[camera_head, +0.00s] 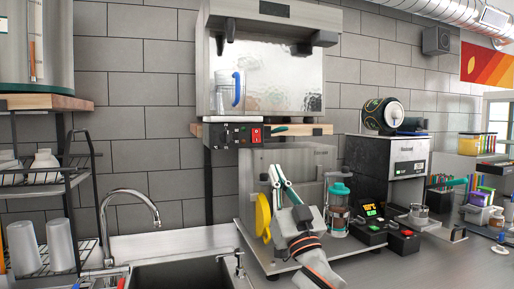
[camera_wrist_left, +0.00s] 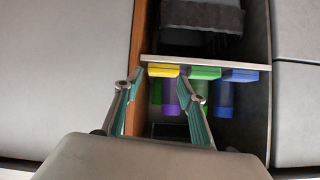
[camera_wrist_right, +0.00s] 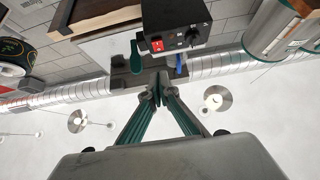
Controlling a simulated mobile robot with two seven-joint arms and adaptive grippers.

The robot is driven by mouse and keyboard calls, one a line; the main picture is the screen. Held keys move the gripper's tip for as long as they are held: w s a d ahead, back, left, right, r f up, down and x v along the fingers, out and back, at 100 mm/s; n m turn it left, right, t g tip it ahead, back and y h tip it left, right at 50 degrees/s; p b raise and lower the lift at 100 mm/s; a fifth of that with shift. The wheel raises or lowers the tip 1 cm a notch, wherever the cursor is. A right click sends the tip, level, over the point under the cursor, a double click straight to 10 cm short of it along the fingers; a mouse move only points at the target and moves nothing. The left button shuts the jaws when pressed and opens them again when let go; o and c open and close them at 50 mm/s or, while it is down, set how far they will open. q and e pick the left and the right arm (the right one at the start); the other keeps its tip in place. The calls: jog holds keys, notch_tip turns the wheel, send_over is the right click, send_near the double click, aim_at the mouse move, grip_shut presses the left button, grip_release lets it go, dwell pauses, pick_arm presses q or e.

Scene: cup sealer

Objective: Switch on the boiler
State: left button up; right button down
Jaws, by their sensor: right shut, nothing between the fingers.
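The boiler (camera_head: 262,75), a metal box with a glassy front, stands on a wooden wall shelf. A black control box (camera_head: 225,136) sits under its front, with dark knobs and a red switch (camera_head: 256,134). The red switch also shows in the right wrist view (camera_wrist_right: 157,44); I cannot tell its position. My right gripper (camera_head: 275,172) is shut and empty, pointing up below the switch and a little to its right, apart from it. In the right wrist view its closed tips (camera_wrist_right: 159,88) lie below the control box. My left gripper (camera_wrist_left: 160,90) is open and empty over a drawer.
A teal handle (camera_head: 281,129) sticks out right of the switch. A jug with a blue handle (camera_head: 237,88) shows at the boiler. A sealing machine (camera_head: 388,160), a teal-lidded jar (camera_head: 338,205) and a sink (camera_head: 180,272) are around. The drawer holds coloured containers (camera_wrist_left: 205,74).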

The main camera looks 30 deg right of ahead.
pick_arm(q)
jog(key=shift+s+f, duration=0.1)
jog(key=shift+s, duration=0.2)
pick_arm(e)
jog(key=shift+s, duration=0.15)
jog(key=p, duration=0.3)
send_near(256, 137)
notch_tip(256, 137, up, 4)
pick_arm(q)
jog(key=shift+s+a+y, duration=0.2)
jog(key=shift+s+a, duration=0.05)
jog(key=shift+a, duration=0.25)
jog(key=shift+s+a+y, duration=0.2)
jog(key=shift+a, duration=0.25)
pick_arm(e)
jog(key=shift+w+d+f, duration=0.1)
jog(key=shift+w+d, duration=0.1)
jog(key=shift+w, duration=0.5)
jog(key=shift+w+d+f, duration=0.1)
jog(key=shift+w+d, duration=0.1)
jog(key=shift+w, duration=0.55)
jog(key=shift+w+d, duration=0.2)
jog(key=shift+w, duration=0.5)
